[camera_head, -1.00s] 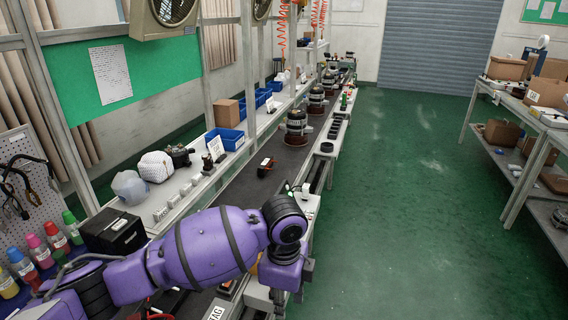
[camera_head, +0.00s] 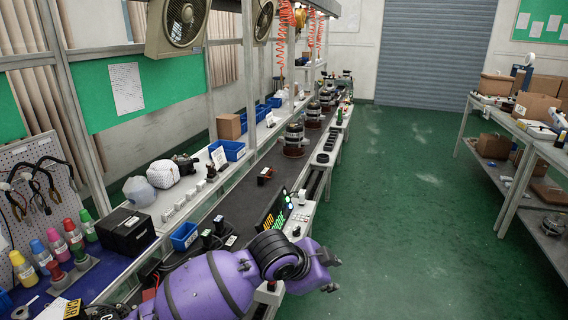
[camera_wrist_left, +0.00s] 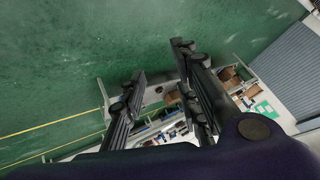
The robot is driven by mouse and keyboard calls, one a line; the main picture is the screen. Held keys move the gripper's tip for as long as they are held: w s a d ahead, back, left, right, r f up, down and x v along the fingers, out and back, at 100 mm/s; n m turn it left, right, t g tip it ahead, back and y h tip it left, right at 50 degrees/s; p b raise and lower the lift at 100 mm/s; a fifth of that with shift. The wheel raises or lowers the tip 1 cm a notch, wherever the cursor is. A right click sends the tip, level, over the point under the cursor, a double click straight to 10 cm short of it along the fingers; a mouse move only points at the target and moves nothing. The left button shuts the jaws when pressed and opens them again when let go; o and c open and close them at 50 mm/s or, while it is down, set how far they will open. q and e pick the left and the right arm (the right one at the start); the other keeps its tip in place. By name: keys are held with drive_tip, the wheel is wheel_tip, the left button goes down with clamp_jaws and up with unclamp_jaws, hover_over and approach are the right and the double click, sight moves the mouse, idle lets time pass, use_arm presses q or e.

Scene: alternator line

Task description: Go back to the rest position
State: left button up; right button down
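My purple left arm crosses the bottom of the head view from the left, in front of the conveyor line. Its wrist end is over the aisle side of the line, and my left gripper (camera_head: 330,274) shows there only as a small dark part. In the left wrist view my left gripper (camera_wrist_left: 160,72) has its two black fingers wide apart with nothing between them. Green floor and distant furniture show past them. My right gripper is in neither view.
The dark conveyor (camera_head: 247,205) runs away from me, carrying alternators (camera_head: 293,140). A lit display (camera_head: 274,220) stands close to my left wrist. A black box (camera_head: 126,232) and coloured bottles stand at left. A shelf table (camera_head: 515,128) is at right. The green floor (camera_head: 405,210) between is clear.

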use_arm(q)
drive_tip(key=s+a+f+n+t+y, duration=0.1)
drive_tip(key=s+a+f+n+t, duration=0.2)
drive_tip(key=a+f+n, duration=0.4)
drive_tip(key=s+a+f+n+t, duration=0.3)
drive_tip(key=a+f+n+t, duration=0.15)
drive_tip(key=a, duration=0.45)
drive_tip(key=s+a+f+n+g+y, duration=0.1)
drive_tip(key=s+a+f, duration=0.3)
drive_tip(key=s, duration=0.4)
drive_tip(key=s+a+f+n+g+y, duration=0.1)
drive_tip(key=s+a+f+n+y, duration=0.1)
drive_tip(key=s+a+f, duration=0.3)
drive_tip(key=s+a+f+n+g+y, duration=0.1)
drive_tip(key=s+a+f+g+y, duration=0.1)
drive_tip(key=s+a+f, duration=0.2)
drive_tip(key=s+f, duration=0.3)
drive_tip(key=s, duration=0.4)
drive_tip(key=shift+s+a+f, duration=0.15)
drive_tip(key=shift+s+f, duration=0.05)
drive_tip(key=shift+f, duration=0.05)
drive_tip(key=shift+n, duration=0.25)
